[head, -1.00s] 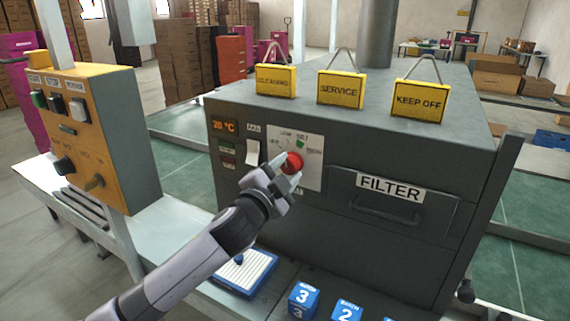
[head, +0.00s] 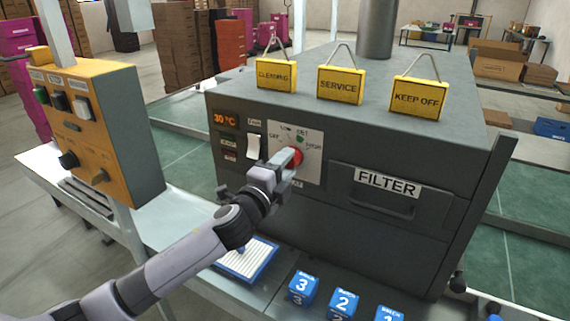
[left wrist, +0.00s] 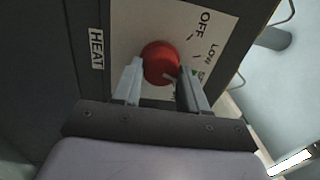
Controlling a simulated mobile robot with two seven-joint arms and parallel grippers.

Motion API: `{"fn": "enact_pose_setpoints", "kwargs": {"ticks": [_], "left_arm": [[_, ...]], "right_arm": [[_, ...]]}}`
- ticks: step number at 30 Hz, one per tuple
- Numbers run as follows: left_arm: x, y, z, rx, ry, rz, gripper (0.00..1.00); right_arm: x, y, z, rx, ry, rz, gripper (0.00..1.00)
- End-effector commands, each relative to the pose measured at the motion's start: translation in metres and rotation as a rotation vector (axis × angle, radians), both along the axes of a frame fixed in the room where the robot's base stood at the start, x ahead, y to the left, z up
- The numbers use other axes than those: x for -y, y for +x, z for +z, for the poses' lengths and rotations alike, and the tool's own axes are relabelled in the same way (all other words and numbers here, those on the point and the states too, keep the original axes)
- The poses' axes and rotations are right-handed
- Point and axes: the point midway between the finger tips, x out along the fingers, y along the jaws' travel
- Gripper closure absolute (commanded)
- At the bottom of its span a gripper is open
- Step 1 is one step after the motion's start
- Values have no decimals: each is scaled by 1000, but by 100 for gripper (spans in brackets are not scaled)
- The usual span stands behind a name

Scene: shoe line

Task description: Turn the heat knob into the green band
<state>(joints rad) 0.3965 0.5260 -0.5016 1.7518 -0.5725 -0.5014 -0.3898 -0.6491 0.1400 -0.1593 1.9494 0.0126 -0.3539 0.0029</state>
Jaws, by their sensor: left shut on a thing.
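The red heat knob (head: 297,155) sits on a white dial plate (head: 312,172) on the dark oven's front; it also shows in the left wrist view (left wrist: 160,60). My left gripper (head: 289,160) is shut on the knob, one finger on each side in the left wrist view (left wrist: 160,75). A pale mark on the knob points to the lower right there, toward the LOW and SET side. The small green band (head: 300,140) shows at the plate's top in the head view. The finger partly hides the band in the wrist view. The display (head: 224,120) reads 30 °C. My right gripper is not in view.
Yellow signs, such as the SERVICE sign (head: 340,86), stand on the oven. A FILTER drawer (head: 388,198) is right of the dial. An orange control box (head: 95,130) stands left. A clipboard (head: 247,262) and blue blocks (head: 303,287) lie below.

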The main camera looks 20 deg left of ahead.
Motion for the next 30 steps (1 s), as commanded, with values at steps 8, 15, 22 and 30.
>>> {"fn": "enact_pose_setpoints", "kwargs": {"ticks": [8,15,22,30], "left_arm": [[0,0,0,2,13,1,88],[0,0,0,2,12,1,48],[0,0,0,2,12,0,32],[-1,-9,-2,1,12,0,32]], "right_arm": [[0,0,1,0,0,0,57],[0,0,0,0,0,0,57],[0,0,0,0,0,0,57],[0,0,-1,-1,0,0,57]]}}
